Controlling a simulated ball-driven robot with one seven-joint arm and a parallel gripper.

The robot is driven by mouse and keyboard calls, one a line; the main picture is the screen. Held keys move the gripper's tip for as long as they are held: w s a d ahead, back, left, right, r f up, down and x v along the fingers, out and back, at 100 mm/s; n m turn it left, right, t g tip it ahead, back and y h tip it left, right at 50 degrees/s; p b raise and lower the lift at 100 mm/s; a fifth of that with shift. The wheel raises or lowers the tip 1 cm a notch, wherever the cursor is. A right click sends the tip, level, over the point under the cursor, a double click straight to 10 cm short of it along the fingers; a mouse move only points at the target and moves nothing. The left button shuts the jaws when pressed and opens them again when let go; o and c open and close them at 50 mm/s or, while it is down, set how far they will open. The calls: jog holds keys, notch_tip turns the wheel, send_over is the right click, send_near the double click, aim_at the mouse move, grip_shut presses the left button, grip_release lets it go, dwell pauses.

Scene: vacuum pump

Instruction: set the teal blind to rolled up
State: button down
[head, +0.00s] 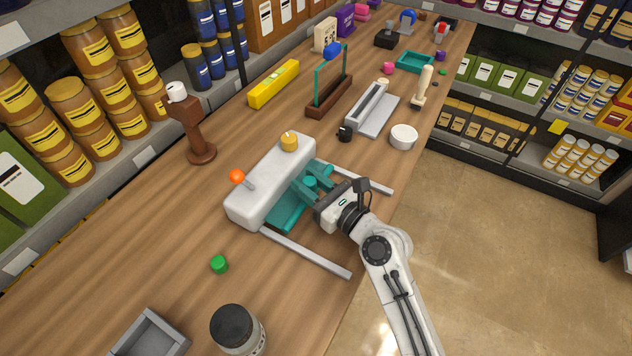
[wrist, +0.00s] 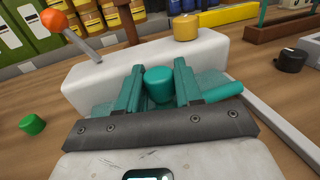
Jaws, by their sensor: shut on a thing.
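The teal blind (head: 287,217) lies low along the front of a white housing (head: 262,187), between two grey rails. Only a short stretch of it shows, and my gripper hides part of it. A round teal knob (wrist: 158,84) stands on the blind. My gripper (head: 311,182) has teal fingers, one on each side of this knob, and is shut on it. In the wrist view the fingers (wrist: 160,88) reach toward the housing with the knob between them. The housing carries an orange-tipped lever (head: 238,177) and a yellow knob (head: 289,141).
The near grey rail (head: 305,252) and far rail (head: 368,181) stick out toward the table's front edge. A green cylinder (head: 219,264), a dark-lidded jar (head: 237,329) and a grey tray (head: 150,338) stand nearer. A brown post (head: 192,130) stands behind. Bare wood lies left of the housing.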

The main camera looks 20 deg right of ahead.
jog(key=c, duration=0.9)
grip_release()
jog(key=shift+o, duration=0.2)
jog(key=b+v, duration=0.2)
jog(key=v, duration=0.8)
jog(key=shift+s+d, duration=0.15)
jog(key=shift+s, duration=0.25)
